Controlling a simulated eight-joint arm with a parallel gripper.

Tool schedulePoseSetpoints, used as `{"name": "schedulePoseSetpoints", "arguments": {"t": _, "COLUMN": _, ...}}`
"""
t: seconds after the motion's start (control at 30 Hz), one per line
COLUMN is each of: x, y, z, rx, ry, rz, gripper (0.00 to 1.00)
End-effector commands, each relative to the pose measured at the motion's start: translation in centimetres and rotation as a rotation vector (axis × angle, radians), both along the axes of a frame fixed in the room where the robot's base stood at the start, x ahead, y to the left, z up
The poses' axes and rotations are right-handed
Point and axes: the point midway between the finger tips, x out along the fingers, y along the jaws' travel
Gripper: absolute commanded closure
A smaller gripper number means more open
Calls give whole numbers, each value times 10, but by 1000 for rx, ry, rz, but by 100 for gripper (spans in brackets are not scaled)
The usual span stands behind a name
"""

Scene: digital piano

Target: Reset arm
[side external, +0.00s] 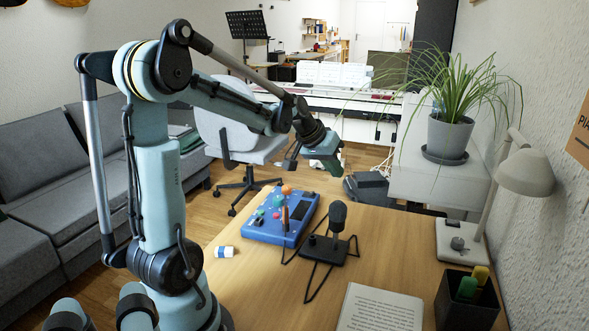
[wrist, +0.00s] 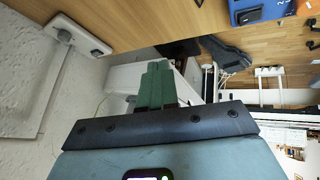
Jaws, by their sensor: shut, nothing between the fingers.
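My gripper (side external: 330,166) hangs in the air above the far part of the wooden desk (side external: 262,275), at the end of my raised, outstretched arm. In the wrist view its two green fingers (wrist: 157,82) are side by side and closed, with nothing between them. The fingers touch nothing that I can see. The blue panel with coloured knobs (side external: 283,215) lies on the desk below and to the left of my gripper.
A dark microphone on a stand (side external: 338,217) is beside the blue panel. A small white-and-blue object (side external: 224,251) lies near the left edge. A lamp (side external: 526,172), pen holder (side external: 467,300) and paper sheet (side external: 381,309) are on the right. A potted plant (side external: 449,139) stands behind.

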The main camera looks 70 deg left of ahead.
Motion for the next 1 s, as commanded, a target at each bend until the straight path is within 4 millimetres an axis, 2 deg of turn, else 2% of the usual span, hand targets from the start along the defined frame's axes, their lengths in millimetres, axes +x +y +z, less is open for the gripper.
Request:
{"name": "schedulePoseSetpoints", "arguments": {"t": 0.03, "x": -3, "y": -23, "z": 5, "rx": 16, "ry": 7, "rz": -34, "gripper": 100}}
{"name": "schedulePoseSetpoints", "arguments": {"t": 0.2, "x": -20, "y": -84, "z": 12, "rx": 70, "ry": 23, "rz": -123, "gripper": 100}}
{"name": "schedulePoseSetpoints", "arguments": {"t": 0.5, "x": -67, "y": -169, "z": 9, "rx": 173, "ry": 23, "rz": -283, "gripper": 100}}
{"name": "schedulePoseSetpoints", "arguments": {"t": 0.7, "x": -96, "y": -204, "z": -3, "rx": 231, "ry": 7, "rz": -373, "gripper": 100}}
{"name": "schedulePoseSetpoints", "arguments": {"t": 0.83, "x": -107, "y": -214, "z": -8, "rx": 253, "ry": -2, "rz": -407, "gripper": 100}}
{"name": "schedulePoseSetpoints", "arguments": {"t": 1.0, "x": -111, "y": -218, "z": -11, "rx": 261, "ry": -7, "rz": -419, "gripper": 100}}
